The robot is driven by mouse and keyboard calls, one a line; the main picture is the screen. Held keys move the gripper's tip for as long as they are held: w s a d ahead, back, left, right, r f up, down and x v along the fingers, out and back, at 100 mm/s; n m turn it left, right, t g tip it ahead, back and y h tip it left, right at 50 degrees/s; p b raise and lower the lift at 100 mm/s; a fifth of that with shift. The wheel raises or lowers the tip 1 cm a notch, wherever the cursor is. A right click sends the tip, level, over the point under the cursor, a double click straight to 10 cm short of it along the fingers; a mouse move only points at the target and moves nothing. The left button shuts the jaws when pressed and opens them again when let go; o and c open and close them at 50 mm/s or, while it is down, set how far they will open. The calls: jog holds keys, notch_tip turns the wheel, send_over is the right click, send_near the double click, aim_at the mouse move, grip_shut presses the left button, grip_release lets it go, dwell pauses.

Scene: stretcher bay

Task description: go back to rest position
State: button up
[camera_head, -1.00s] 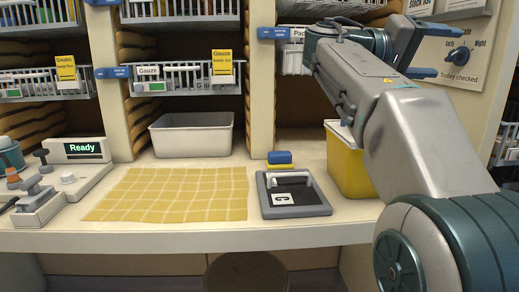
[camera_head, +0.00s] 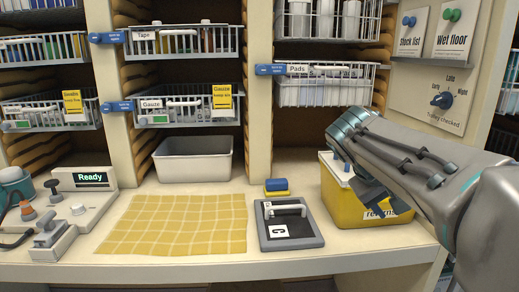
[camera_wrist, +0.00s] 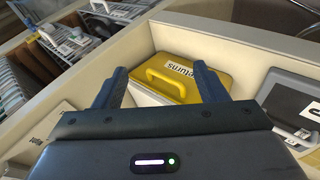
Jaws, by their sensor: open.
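My gripper (camera_wrist: 160,88) shows in the wrist view with its two dark fingers apart and nothing between them. Beyond the fingers lies the yellow returns bin (camera_wrist: 190,75) with its handled lid. In the head view my arm reaches in from the right, and the gripper is partly hidden, with a dark finger in front of the yellow returns bin (camera_head: 345,206). I cannot tell whether the finger touches the bin.
A grey tray with a white handle (camera_head: 296,236) and a blue-and-yellow block (camera_head: 277,186) are left of the bin. A yellow checked cloth (camera_head: 175,224), an empty pale bin (camera_head: 193,166) and a Ready device (camera_head: 88,178) stand farther left. Wire baskets (camera_head: 325,88) hang above.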

jog(key=s+a+f+m+g+y+p, duration=0.1)
jog(key=s+a+f+y+p, duration=0.6)
jog(key=s+a, duration=0.4)
jog(key=s+f+p, duration=0.1)
jog(key=s+f, duration=0.1)
jog(key=s, duration=0.1)
jog(key=shift+a+f+y+p, duration=0.2)
jog(key=shift+a+y+p, duration=0.2)
